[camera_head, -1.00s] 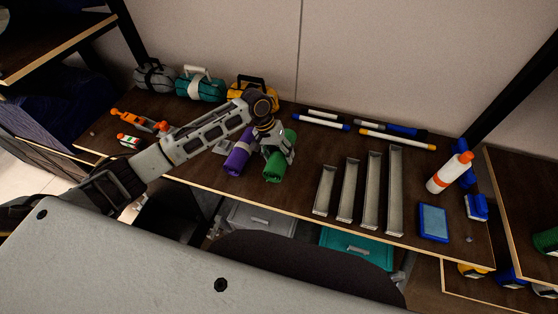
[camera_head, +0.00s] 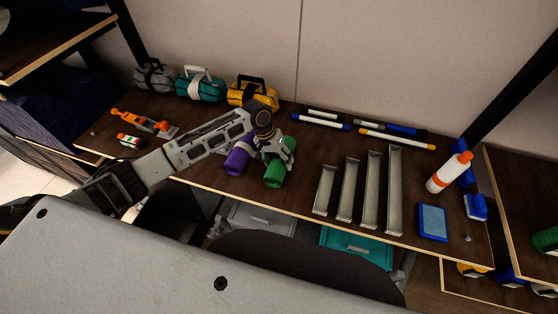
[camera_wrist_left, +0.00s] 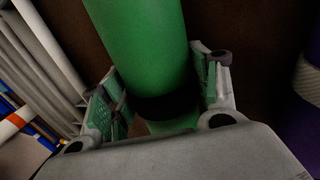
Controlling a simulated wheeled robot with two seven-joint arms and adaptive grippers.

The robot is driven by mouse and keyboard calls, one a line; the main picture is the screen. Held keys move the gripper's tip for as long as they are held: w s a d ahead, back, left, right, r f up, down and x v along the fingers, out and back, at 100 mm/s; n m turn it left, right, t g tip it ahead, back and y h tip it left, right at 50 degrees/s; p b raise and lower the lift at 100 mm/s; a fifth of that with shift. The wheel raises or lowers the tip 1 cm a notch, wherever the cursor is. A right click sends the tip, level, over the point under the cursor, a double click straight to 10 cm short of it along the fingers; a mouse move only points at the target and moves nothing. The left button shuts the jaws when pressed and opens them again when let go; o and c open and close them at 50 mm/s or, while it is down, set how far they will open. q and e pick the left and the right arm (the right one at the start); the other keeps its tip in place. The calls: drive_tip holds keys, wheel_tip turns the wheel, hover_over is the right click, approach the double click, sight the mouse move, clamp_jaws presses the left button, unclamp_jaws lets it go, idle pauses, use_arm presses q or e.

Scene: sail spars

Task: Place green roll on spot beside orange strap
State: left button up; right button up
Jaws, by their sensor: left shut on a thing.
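The green roll (camera_head: 275,178) is on the shelf board in the head view, right of a purple roll (camera_head: 238,159). My left gripper (camera_head: 279,153) comes down over its middle and is shut on it. In the left wrist view, the green roll (camera_wrist_left: 140,45) runs between the two fingers, with a dark band around it near the palm. The purple roll (camera_wrist_left: 302,130) shows at the right edge there. An orange strap-like item (camera_head: 130,117) lies at the board's left end. My right gripper is out of view.
Several grey open trays (camera_head: 370,190) stand right of the green roll. Grey, teal (camera_head: 200,88) and yellow bags line the back. Blue and orange-tipped tubes (camera_head: 398,139) lie behind the trays. Bare board shows left of the purple roll.

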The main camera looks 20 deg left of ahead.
use_arm(q)
drive_tip(key=o, duration=1.2)
drive_tip(key=shift+f, duration=0.1)
drive_tip(key=b+v, duration=0.1)
drive_tip(key=v, duration=1.1)
